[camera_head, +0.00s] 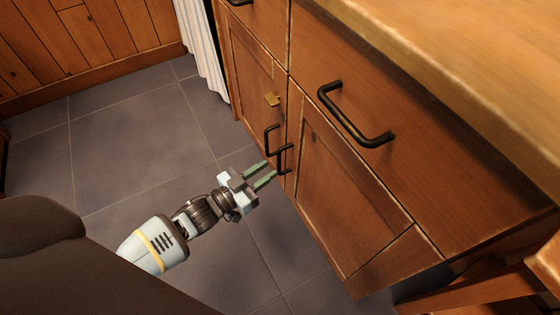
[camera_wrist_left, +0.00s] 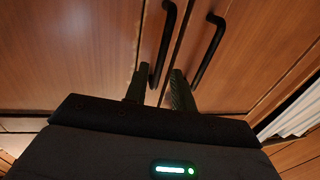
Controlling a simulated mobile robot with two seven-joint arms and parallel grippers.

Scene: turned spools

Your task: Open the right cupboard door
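The right cupboard door (camera_head: 350,195) is shut, with a black bar handle (camera_head: 279,160) near its left edge. The left door (camera_head: 252,75) beside it is also shut and has a similar handle (camera_head: 266,142). My left gripper (camera_head: 271,168) is open, its two fingers apart and pointing at the right door's handle. In the left wrist view, the right door (camera_wrist_left: 70,50) is on the picture's left. The end of its handle (camera_wrist_left: 166,40) lies between the fingertips (camera_wrist_left: 160,78); I cannot tell whether they touch it. My right gripper is not in view.
A drawer with a black handle (camera_head: 350,120) sits above the right door, under a wooden worktop (camera_head: 470,70). A white curtain (camera_head: 203,50) hangs beyond the cupboard. The tiled floor (camera_head: 130,130) in front is clear.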

